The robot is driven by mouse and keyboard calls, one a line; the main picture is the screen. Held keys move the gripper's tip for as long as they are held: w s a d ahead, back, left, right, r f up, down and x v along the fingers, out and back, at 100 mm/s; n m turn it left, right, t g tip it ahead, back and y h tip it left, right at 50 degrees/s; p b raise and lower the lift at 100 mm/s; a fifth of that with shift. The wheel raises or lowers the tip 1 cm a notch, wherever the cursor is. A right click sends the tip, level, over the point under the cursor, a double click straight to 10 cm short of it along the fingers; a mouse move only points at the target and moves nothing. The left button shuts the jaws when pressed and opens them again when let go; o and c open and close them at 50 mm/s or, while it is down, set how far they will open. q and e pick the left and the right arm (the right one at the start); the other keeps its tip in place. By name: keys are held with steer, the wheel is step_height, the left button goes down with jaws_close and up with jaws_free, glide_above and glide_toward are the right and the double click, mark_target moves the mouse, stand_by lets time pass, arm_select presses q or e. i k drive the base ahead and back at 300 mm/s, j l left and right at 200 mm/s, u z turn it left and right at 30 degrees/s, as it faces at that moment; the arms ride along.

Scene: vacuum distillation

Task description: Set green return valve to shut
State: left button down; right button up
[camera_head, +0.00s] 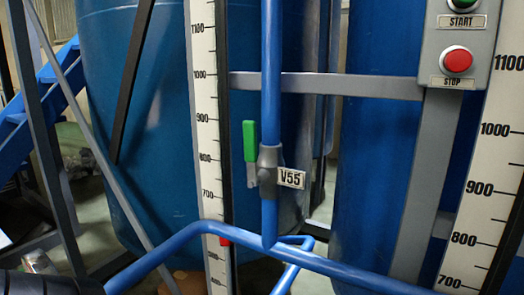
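The green return valve's handle (250,141) stands upright, just left of a vertical blue pipe (270,60) and parallel to it. Its grey lower part runs down beside the grey valve body (268,158), which sits on the pipe. A white tag reading V55 (291,178) is fixed to the right of the valve body. No gripper can be made out in the head view, and nothing touches the handle.
Large blue tanks (160,120) stand behind the pipe. White level scales (204,110) flank the valve on the left and far right. A grey panel with a red STOP button (458,60) is at upper right. Slanting blue pipes (340,272) cross below.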

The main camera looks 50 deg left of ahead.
mark_target(250, 129)
steer(key=u, duration=1.55)
